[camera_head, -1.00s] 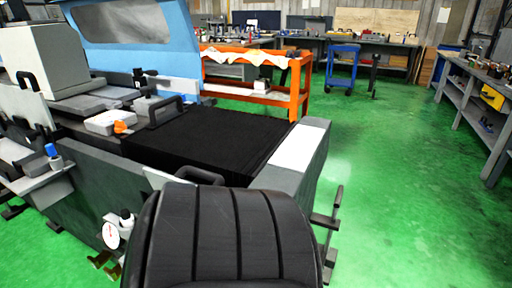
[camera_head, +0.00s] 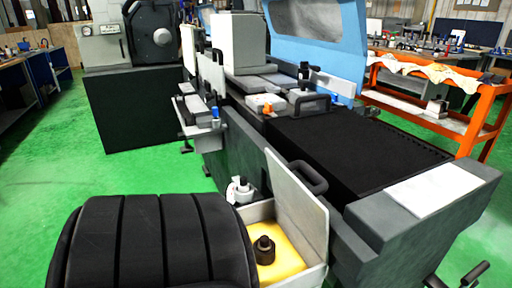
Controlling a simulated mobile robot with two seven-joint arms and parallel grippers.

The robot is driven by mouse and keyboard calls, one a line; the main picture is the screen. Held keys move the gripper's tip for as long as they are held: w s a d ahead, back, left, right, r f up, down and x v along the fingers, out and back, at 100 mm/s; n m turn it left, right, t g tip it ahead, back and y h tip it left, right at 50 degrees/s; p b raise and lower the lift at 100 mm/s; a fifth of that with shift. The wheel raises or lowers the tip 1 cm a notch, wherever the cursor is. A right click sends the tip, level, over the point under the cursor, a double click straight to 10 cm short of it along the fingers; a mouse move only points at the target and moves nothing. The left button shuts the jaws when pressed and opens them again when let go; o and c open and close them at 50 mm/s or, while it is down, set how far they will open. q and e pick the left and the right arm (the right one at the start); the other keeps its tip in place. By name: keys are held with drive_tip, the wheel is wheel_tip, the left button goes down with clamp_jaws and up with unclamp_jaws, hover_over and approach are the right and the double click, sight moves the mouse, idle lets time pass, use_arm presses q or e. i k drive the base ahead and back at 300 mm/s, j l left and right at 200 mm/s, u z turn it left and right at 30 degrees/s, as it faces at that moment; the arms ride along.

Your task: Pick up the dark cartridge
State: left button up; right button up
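A small dark cylindrical piece (camera_head: 264,250), which looks like the dark cartridge, stands upright on a yellow surface inside an open grey box (camera_head: 318,275). The box is at the front side of the grinder, in the lower middle of the head view. A raised grey panel (camera_head: 297,205) stands at the right of the box. The box's left part is hidden behind a large black ribbed shape in the foreground. Neither of my grippers shows, so their relation to the dark piece cannot be seen.
The grinder with its black bellows cover (camera_head: 355,150) fills the middle and right. A white round fitting (camera_head: 239,190) sits just behind the box. A dark cabinet machine (camera_head: 140,105) stands at the back left. Green floor (camera_head: 125,180) is clear at left.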

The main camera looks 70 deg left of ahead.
sight(264, 245)
drive_tip(key=i+l+u, duration=0.1)
drive_tip(key=u, duration=0.35)
drive_tip(key=i+l+u, duration=0.1)
drive_tip(key=u, duration=0.3)
drive_tip(key=i+l+u, duration=0.1)
drive_tip(key=u, duration=0.35)
drive_tip(key=l+u, duration=0.25)
drive_tip(key=u, duration=0.2)
drive_tip(key=i+l+u, duration=0.1)
drive_tip(key=l+u, duration=0.35)
drive_tip(key=i+l+u, duration=0.1)
drive_tip(key=l+u, duration=0.2)
drive_tip(key=u, duration=0.15)
drive_tip(key=l+u, duration=0.4)
